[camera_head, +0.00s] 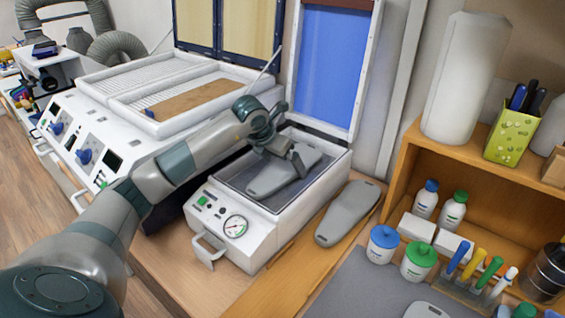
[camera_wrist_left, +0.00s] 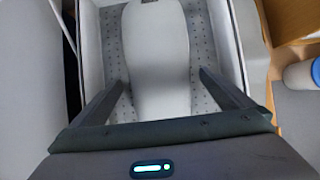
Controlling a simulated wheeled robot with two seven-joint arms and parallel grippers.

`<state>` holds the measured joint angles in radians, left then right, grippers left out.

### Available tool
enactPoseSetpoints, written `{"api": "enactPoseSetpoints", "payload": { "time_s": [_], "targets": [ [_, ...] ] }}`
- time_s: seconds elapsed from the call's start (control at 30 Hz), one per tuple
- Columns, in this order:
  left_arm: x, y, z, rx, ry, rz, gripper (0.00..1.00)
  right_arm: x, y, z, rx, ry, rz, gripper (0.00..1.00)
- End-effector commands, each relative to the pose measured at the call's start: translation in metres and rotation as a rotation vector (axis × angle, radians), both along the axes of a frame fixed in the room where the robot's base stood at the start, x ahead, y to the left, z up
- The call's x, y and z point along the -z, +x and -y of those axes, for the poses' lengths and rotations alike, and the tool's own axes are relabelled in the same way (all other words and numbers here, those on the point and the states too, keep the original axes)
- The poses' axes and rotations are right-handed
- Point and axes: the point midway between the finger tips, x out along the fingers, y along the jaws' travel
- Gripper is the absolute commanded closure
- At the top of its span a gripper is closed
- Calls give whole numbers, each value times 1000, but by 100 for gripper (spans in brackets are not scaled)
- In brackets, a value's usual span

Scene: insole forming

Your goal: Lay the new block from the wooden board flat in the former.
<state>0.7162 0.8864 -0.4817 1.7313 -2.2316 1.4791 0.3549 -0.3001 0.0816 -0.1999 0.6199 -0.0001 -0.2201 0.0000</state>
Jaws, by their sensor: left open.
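The former (camera_head: 262,232) is a white box with a gauge and a raised blue-lined lid (camera_head: 333,60). A grey insole-shaped block (camera_head: 264,183) lies in it, seemingly flat on the dotted bed. My left gripper (camera_head: 284,158) is over this block, partly hiding it in the head view. In the left wrist view the open fingers (camera_wrist_left: 165,92) stand on either side of the block (camera_wrist_left: 158,60), apart from it. My right gripper is not in view.
A white heater unit (camera_head: 115,140) with a brown sheet stands left of the former. To the right are a wooden shelf (camera_head: 440,150), bottles, jars (camera_head: 383,243) and a rack of coloured pens. A grey mat (camera_head: 350,290) lies at the front.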

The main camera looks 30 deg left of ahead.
Motion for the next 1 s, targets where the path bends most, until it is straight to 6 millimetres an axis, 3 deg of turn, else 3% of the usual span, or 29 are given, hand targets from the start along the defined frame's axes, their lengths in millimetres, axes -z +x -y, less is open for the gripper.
{"api": "enactPoseSetpoints", "payload": {
  "time_s": [0.37,1.0],
  "targets": [
    [-23,-11,-2,0,1,2,0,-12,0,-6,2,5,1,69],
    [-128,-71,-6,0,2,4,0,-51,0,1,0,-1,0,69]
  ]
}}
